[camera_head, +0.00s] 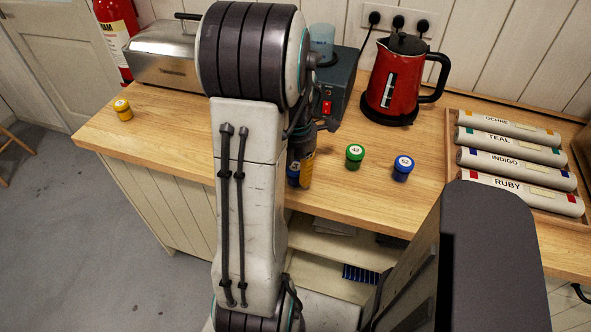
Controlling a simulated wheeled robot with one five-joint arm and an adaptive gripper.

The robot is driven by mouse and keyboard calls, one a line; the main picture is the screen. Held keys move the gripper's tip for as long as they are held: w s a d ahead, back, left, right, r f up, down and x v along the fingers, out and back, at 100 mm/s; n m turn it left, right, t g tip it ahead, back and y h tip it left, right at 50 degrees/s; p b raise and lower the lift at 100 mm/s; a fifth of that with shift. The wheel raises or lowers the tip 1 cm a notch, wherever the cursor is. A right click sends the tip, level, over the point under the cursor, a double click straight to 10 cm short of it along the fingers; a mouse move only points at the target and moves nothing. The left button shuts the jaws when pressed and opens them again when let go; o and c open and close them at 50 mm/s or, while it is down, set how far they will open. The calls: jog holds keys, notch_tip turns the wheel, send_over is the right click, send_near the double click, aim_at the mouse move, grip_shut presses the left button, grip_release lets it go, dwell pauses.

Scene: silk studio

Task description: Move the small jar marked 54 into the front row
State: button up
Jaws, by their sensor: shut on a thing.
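My gripper (300,165) shows only in part, behind my own arm, over the front part of the wooden counter (190,150). It is shut on a small blue jar (292,182) with a pale lid label. The jar is mostly hidden, and I cannot read its number for sure. I cannot tell whether it touches the counter. To its right stand a small green jar (354,158), whose label looks like 42, and a small blue jar (402,170), whose label looks like 52. A small yellow jar (123,111) stands alone at the counter's left end; its label is unreadable.
A red kettle (398,85) and a dark device with a red switch (338,85) stand behind the jars. A steel box (165,55) is at the back left. A wooden tray (453,170) of labelled rolls lies at right. The counter's left front is clear.

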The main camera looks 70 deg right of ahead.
jog(key=shift+f, duration=0.3)
jog(key=o, duration=1.1)
jog(key=shift+o, duration=0.2)
